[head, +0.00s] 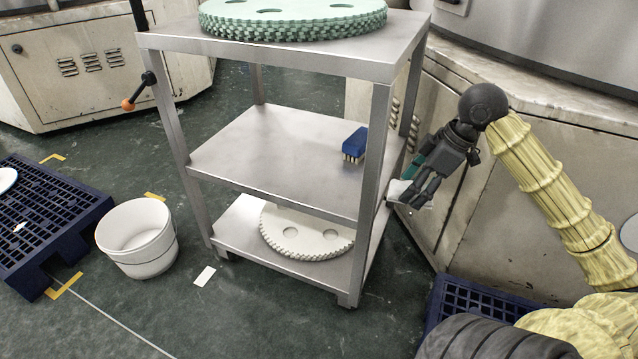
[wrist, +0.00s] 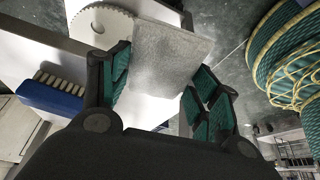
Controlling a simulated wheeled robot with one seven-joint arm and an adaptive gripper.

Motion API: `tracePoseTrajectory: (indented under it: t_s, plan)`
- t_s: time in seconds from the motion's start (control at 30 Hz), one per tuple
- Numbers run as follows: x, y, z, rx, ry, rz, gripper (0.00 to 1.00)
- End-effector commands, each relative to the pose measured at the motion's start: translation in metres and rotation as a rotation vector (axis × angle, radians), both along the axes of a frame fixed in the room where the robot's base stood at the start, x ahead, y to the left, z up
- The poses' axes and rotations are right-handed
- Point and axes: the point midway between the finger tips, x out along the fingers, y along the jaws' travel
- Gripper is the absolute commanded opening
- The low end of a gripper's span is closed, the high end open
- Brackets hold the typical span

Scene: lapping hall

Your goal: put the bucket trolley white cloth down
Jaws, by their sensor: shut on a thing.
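My gripper (head: 413,198) hangs at the right side of a metal shelf trolley (head: 272,150), close to the middle shelf's height. It is shut on a flat white cloth (head: 398,187), which shows partly behind the fingers. In the wrist view the cloth (wrist: 172,52) is a pale grey square sheet reaching out from between the green-padded fingers (wrist: 160,75). A white bucket (head: 138,238) stands upright on the floor left of the trolley, apart from the cloth. I cannot tell whether the cloth touches the trolley.
A blue brush (head: 354,144) lies on the middle shelf. White toothed discs lie on the bottom shelf (head: 305,235), green ones on top (head: 290,18). Blue pallets stand left (head: 45,215) and lower right (head: 480,296). Machine housings (head: 500,205) close in the right. Some floor in front is clear.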

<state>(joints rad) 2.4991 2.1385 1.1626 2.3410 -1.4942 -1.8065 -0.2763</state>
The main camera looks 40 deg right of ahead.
Motion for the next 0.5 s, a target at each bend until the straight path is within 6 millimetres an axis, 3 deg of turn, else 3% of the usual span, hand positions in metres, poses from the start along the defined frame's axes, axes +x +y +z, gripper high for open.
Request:
tracePoseTrajectory:
  t_s: [0.5]
  plan:
    - [0.0074, 0.0024, -0.0056, -0.002, 0.000, 0.004, 0.43]
